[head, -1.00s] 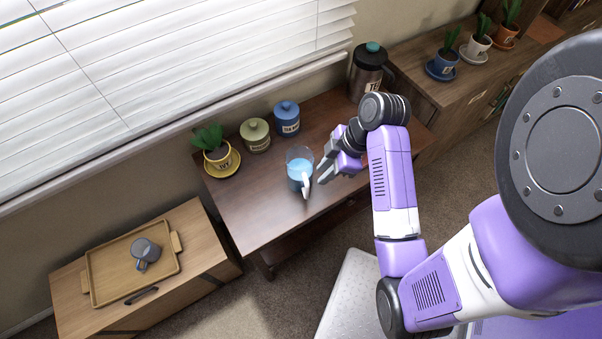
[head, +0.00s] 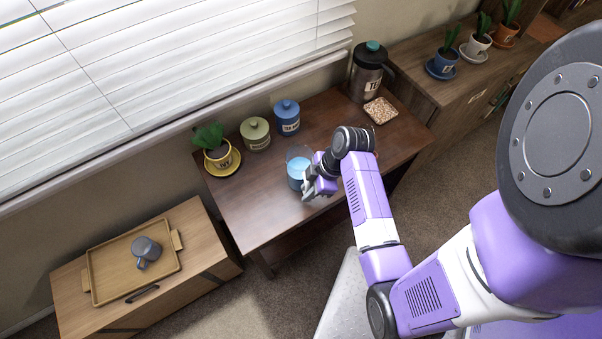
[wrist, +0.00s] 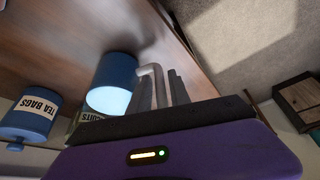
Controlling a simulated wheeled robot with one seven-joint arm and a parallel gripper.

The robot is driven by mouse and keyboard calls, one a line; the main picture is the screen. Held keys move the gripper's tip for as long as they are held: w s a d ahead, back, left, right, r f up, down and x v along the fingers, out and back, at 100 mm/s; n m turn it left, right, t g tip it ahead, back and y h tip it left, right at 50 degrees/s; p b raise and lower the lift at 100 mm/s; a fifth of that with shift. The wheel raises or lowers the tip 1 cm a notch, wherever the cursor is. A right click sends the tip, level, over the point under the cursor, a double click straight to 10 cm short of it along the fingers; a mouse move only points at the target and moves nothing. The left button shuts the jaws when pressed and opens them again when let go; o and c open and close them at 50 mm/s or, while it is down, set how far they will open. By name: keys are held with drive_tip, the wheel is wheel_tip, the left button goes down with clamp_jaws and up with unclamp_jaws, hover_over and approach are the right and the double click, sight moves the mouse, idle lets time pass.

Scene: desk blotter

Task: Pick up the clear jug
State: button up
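The clear jug (head: 294,174), holding blue liquid, stands upright on the dark wooden table (head: 240,205). In the wrist view it shows as a blue cylinder (wrist: 115,72) with a pale bent handle (wrist: 150,70). My gripper (head: 308,190) is at the jug's handle side, at its lower right in the head view, and covers most of the handle there. In the wrist view my gripper's dark fingers (wrist: 160,92) stand apart with the handle between them. They look open; any contact with the handle is unclear.
A blue tea-bags canister (head: 287,118), a green canister (head: 256,134) and a potted plant (head: 215,150) stand behind the jug. A tall flask (head: 366,75) and a square dish (head: 381,110) are at the back right. The table's front left is clear.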

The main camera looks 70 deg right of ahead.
drive_tip(key=shift+w+f, duration=0.1)
drive_tip(key=shift+f, duration=0.15)
clamp_jaws()
idle(1.3)
